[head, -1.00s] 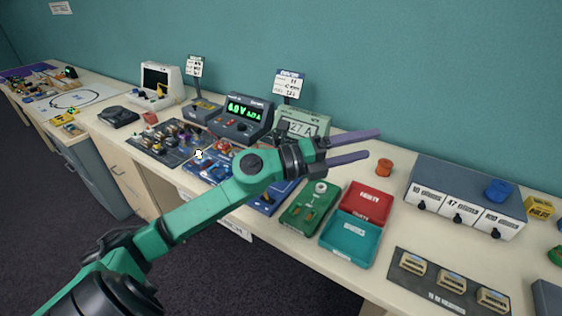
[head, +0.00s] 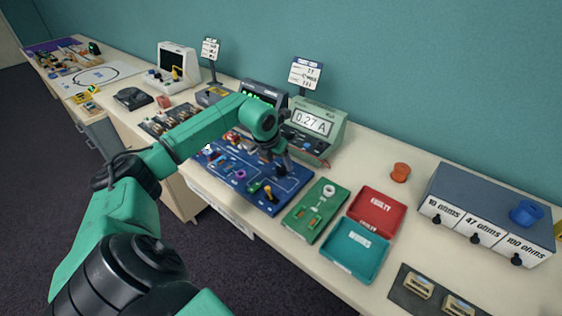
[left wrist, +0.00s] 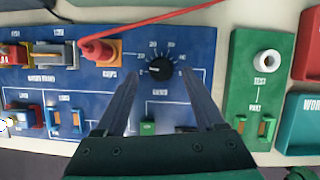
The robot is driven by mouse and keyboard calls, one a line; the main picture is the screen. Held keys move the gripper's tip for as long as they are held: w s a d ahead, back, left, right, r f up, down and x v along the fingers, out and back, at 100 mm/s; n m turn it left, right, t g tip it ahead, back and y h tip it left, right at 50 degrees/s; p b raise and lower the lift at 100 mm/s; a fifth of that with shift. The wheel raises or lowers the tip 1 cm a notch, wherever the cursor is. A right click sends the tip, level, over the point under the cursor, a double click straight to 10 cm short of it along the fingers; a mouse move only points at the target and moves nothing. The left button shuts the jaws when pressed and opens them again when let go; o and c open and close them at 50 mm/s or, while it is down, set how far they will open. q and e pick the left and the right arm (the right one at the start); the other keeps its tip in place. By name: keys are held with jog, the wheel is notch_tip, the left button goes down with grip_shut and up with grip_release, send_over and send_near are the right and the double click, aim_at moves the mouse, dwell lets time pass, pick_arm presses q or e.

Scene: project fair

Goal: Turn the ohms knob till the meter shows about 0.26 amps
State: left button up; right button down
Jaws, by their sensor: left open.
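The ohms knob (left wrist: 158,68) is black and round, with a ring of white numbers, on the blue board (left wrist: 200,45). In the left wrist view it sits between and just beyond the fingertips of my left gripper (left wrist: 163,80). The fingers stand apart, one on each side, with gaps to the knob. In the head view my left gripper (head: 279,166) points down over the right part of the blue board (head: 297,188) and hides the knob. The meter (head: 313,122) behind it reads 0.27 A. My right gripper is out of view.
A green test board (head: 316,210), a red tray (head: 377,208) and a teal tray (head: 354,250) lie to the right. In the left wrist view a red lead (left wrist: 150,22) runs above the knob from an orange block (left wrist: 101,52).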

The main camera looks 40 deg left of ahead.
pick_arm(q)
jog(key=shift+x, duration=1.3)
grip_shut()
jog(key=shift+f+b, duration=0.2)
jog(key=shift+b, duration=0.35)
jog(key=shift+r+m, duration=0.25)
jog(key=shift+m, duration=0.05)
grip_release()
jog(key=b+v, duration=0.2)
jog(key=v, duration=1.2)
jog(key=shift+s+r, duration=0.2)
